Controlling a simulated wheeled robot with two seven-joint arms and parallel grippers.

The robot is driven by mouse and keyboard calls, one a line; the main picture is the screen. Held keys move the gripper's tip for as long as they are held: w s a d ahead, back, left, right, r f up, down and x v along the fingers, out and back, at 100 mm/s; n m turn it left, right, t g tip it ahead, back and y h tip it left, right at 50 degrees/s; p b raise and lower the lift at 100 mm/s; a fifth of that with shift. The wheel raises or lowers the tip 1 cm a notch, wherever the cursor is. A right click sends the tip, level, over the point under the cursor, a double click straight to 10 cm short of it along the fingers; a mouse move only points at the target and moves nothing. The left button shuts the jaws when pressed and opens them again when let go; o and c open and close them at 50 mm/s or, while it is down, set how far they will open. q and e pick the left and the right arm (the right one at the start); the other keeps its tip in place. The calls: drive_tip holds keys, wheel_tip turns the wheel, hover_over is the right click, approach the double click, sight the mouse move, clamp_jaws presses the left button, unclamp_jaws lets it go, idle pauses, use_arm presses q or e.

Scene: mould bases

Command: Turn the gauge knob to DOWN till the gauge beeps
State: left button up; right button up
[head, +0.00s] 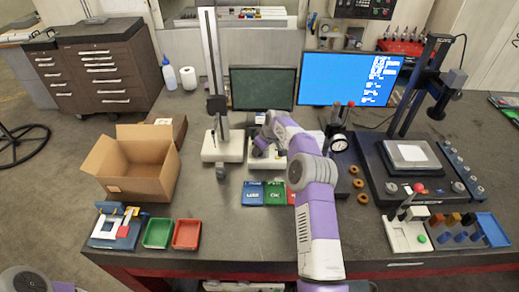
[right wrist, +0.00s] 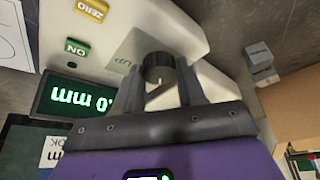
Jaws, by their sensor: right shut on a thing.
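In the right wrist view the gauge is a white housing (right wrist: 115,35) with a yellow ZERO button (right wrist: 91,10), a green ON button (right wrist: 76,48) and a dark display (right wrist: 80,97) with green digits ending in "0 mm". Its dark ribbed knob (right wrist: 158,66) stands out from the housing, with the print "UP" beside it. My right gripper (right wrist: 160,82) is shut on the knob, one finger on each side. In the head view my right gripper (head: 260,148) is at the white device in the middle of the table, and the arm hides much of it. My left gripper is not in view.
A white-based column stand (head: 222,147) is just left of my right gripper. An open cardboard box (head: 135,165) stands at left, a blue monitor (head: 345,85) behind. Bare table lies at front centre.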

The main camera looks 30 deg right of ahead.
idle(0.3)
drive_tip(key=o, duration=1.1)
drive_tip(key=shift+c, duration=0.2)
drive_tip(key=v, duration=0.7)
drive_tip(key=shift+r+b, duration=0.3)
drive_tip(key=shift+s+d, duration=0.1)
drive_tip(key=shift+d, duration=0.05)
